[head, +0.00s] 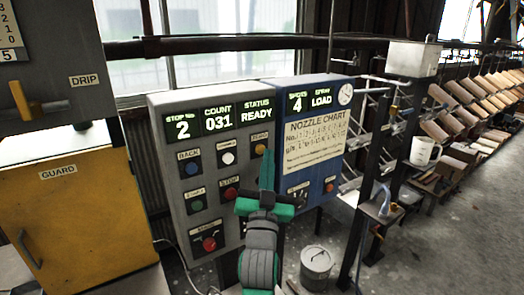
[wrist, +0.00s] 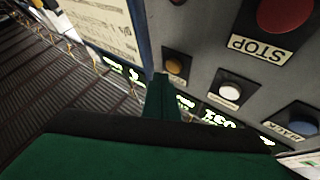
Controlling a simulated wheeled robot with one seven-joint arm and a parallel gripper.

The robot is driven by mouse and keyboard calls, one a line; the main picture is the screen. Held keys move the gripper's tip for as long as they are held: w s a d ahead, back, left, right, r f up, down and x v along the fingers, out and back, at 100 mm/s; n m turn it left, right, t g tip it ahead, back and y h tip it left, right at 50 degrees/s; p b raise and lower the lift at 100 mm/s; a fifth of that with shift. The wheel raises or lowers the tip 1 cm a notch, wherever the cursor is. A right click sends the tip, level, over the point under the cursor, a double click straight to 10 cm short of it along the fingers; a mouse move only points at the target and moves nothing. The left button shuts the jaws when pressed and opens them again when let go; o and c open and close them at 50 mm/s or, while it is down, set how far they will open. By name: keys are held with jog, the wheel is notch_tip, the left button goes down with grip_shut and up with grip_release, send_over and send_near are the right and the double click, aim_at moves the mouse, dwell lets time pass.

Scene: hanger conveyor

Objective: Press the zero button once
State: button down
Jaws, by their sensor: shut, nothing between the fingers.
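The zero button is the yellow button (head: 260,149) at the upper right of the grey control panel (head: 180,222); its small label above is blurred. It also shows in the wrist view as an amber button (wrist: 174,67). My gripper (head: 267,160) is green, shut and empty, with its tips pointing up beside the yellow button, slightly right of it in the head view. In the wrist view the tips (wrist: 163,80) are just left of the button. I cannot tell whether they touch the panel.
A white button (head: 228,158), blue BACK button (head: 192,168), red STOP button (head: 231,193), green button (head: 197,205) and large red button (head: 209,244) share the panel. A blue panel (head: 318,178) with a nozzle chart adjoins it at right. A lidded bucket (head: 316,265) stands on the floor.

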dwell(0.5)
jog(key=shift+w+a, duration=0.25)
jog(key=shift+w, duration=0.05)
jog(key=shift+w+a, duration=0.25)
jog(key=shift+w, duration=0.2)
dwell(0.8)
jog(key=shift+s+d, duration=0.1)
jog(key=shift+s, duration=0.05)
dwell(0.3)
jog(key=shift+s+d, duration=0.4)
jog(key=shift+s, duration=0.2)
jog(key=s+d, duration=0.1)
jog(key=s, duration=0.1)
jog(key=s+d, duration=0.2)
dwell(0.5)
dwell(0.4)
